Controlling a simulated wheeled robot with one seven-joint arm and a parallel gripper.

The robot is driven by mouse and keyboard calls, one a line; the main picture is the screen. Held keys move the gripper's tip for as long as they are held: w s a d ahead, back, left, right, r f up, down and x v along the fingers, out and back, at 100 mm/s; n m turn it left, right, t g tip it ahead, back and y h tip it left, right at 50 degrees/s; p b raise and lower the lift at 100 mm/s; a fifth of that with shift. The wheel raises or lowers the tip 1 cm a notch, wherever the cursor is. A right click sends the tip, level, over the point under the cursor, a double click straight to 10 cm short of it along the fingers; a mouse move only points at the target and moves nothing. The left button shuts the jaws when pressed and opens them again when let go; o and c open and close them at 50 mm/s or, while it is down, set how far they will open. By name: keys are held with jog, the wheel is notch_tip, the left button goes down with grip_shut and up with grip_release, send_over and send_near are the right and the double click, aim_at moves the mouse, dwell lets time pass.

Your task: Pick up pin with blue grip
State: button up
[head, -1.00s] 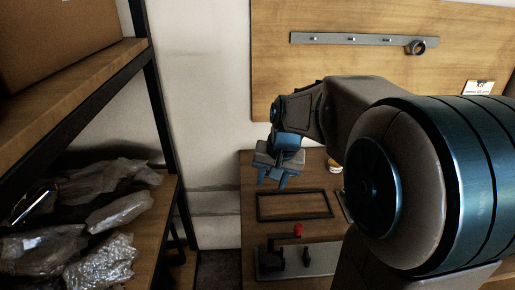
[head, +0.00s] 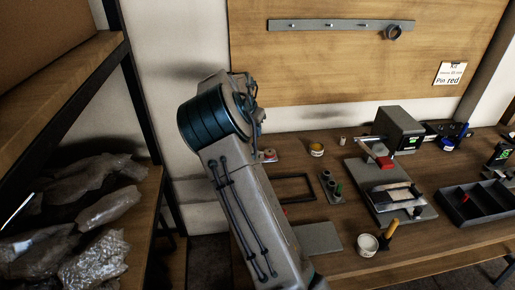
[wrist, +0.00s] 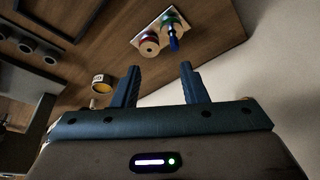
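A small blue-handled piece (wrist: 174,43), which looks like the pin with the blue grip, stands at a white plate (wrist: 203,33) in the wrist view. A holder with a red ring (wrist: 148,43) is beside it on the plate. My gripper (wrist: 160,68) is open, with two blue fingers apart and nothing between them. The blue piece lies beyond the fingertips, apart from them. In the head view my arm hides the gripper and the blue piece; part of a red-and-white item (head: 268,155) shows beside the arm.
A yellow-banded jar (wrist: 102,83) is left of the fingers; it also shows in the head view (head: 316,150). A black frame (head: 312,180), a grey holed block (head: 331,188), a fixture (head: 407,212), a white cup (head: 367,244) and a black compartment tray (head: 476,221) occupy the bench.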

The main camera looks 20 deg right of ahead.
jog(key=shift+h, duration=0.3)
jog(key=shift+w+a+p+x, duration=0.2)
jog(key=shift+w+p+x, duration=0.4)
jog(key=shift+x, duration=1.95)
jog(key=shift+w+a+p+x, duration=0.3)
jog(key=shift+p+x, duration=0.45)
jog(key=shift+x, duration=1.8)
jog(key=shift+w+a+p+x, duration=0.15)
jog(key=shift+w+p+x, duration=0.45)
jog(key=shift+x, duration=1.95)
jog(key=shift+s+r, duration=0.15)
grip_shut()
